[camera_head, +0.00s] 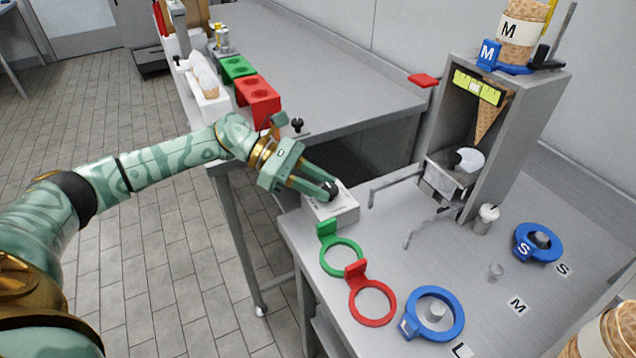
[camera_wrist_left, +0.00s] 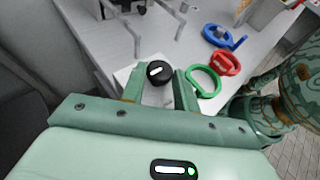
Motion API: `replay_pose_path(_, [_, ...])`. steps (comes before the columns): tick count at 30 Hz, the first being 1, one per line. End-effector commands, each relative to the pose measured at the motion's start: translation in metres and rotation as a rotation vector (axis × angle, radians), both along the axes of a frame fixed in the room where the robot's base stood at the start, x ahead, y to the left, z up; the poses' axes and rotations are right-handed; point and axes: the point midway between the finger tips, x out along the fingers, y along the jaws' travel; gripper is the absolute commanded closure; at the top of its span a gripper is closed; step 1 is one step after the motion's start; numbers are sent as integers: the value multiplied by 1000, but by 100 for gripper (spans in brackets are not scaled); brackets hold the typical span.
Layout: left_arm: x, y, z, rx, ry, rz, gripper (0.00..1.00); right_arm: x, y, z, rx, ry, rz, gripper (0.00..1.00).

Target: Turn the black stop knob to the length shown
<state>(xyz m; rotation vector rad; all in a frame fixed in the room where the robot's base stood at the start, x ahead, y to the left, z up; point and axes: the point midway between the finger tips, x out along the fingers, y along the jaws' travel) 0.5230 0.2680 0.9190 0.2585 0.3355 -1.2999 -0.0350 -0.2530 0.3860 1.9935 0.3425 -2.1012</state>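The black stop knob (camera_head: 331,190) sits on a small pale box (camera_head: 343,211) at the near left corner of the metal table. In the left wrist view the knob (camera_wrist_left: 158,72) is round, with a white bar mark on its face. My left gripper (camera_head: 325,189) is at the knob, its two fingers on either side. In the left wrist view the left gripper (camera_wrist_left: 158,76) is open, with narrow gaps beside the knob; contact is unclear. A blue holder (camera_head: 488,54) marked M stands on the grey machine, with an M-labelled cone piece above. My right gripper is out of view.
Green (camera_head: 341,257) and red (camera_head: 372,302) rings lie near the box. Blue rings stand by S (camera_head: 538,243) and L (camera_head: 434,312), around grey pegs. The machine (camera_head: 530,110) has a yellow-green panel (camera_head: 478,87) and thin arms (camera_head: 420,226) reaching toward the box.

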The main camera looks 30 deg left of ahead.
Motion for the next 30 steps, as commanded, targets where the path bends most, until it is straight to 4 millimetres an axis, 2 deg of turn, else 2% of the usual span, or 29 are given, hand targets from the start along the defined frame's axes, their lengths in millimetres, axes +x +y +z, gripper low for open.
replay_pose_path(1, [1,0,2,-3,-4,1,59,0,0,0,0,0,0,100])
replay_pose_path(2, [1,0,2,-3,-4,1,50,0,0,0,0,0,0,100])
replay_pose_path(3, [1,0,2,-3,-4,1,50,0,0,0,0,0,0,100])
replay_pose_path(11, [0,1,1,-2,-2,1,50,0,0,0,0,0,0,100])
replay_pose_path(14, [-1,8,4,-1,-1,2,50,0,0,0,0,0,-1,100])
replay_pose_path(17, [-5,24,11,1,-1,3,50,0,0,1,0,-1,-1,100])
replay_pose_path(24, [-20,83,36,1,-1,5,50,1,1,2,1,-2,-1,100])
replay_pose_path(30, [-31,123,53,1,-2,3,50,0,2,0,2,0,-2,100])
